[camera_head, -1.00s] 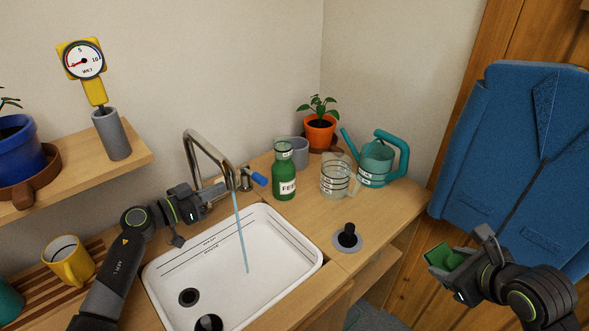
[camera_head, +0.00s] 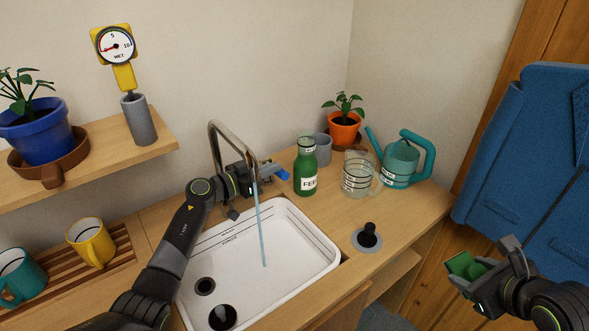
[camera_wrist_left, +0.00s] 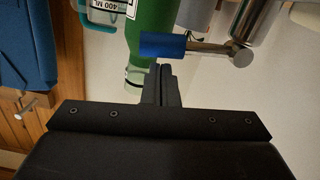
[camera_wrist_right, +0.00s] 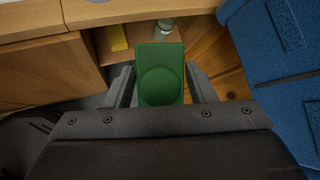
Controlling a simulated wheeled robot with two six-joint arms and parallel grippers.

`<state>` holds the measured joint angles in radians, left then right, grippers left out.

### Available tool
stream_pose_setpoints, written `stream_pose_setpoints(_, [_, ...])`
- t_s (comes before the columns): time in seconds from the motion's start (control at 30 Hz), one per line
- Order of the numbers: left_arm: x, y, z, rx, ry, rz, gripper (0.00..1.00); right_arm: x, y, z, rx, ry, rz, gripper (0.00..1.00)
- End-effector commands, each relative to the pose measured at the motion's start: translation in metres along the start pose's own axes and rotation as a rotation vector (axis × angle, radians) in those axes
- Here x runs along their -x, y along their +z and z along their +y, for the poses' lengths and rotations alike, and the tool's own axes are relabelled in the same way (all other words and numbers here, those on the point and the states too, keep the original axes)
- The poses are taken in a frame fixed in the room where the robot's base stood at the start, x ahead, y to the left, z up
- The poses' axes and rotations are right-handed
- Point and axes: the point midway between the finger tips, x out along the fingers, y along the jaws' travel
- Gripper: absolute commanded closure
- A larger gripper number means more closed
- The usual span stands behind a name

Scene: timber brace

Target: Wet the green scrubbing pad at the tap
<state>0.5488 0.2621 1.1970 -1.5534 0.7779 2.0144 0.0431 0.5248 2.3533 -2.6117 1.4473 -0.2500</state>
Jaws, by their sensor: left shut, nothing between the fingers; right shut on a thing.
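The green scrubbing pad (camera_head: 465,264) is in my right gripper (camera_head: 472,273), at the right beyond the counter. The right wrist view shows the pad (camera_wrist_right: 160,72) between the two fingers. The chrome tap (camera_head: 216,143) stands behind the white sink (camera_head: 318,262), and a thin blue water stream (camera_head: 261,230) falls from its spout into the basin. My left gripper (camera_head: 268,172) is shut and empty beside the tap's blue-tipped lever (camera_head: 282,174). In the left wrist view its fingertips (camera_wrist_left: 161,70) are close to the blue tip (camera_wrist_left: 162,46); I cannot tell whether they touch.
Right of the sink are a green bottle (camera_head: 306,172), a glass jug (camera_head: 356,177), a teal watering can (camera_head: 401,164) and a black plunger-like knob (camera_head: 367,236). A shelf (camera_head: 160,149) holds a WET gauge (camera_head: 114,45). A blue jacket (camera_head: 530,165) hangs at the right.

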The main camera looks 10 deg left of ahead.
Motion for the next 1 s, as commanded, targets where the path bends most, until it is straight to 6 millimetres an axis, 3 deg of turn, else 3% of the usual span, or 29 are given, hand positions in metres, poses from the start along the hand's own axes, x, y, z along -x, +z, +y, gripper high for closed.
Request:
stream_pose_setpoints(0.43, [0.0, 0.009, 0.004, 0.004, 0.0, -0.002, 1.0, 0.026, 0.026, -0.012, 0.0, 0.0, 0.0, 0.68])
stream_pose_setpoints(1.0, [0.002, 0.015, 0.003, 0.001, -0.001, -0.001, 1.0, 0.029, 0.029, -0.013, 0.0, 0.0, 0.0, 0.68])
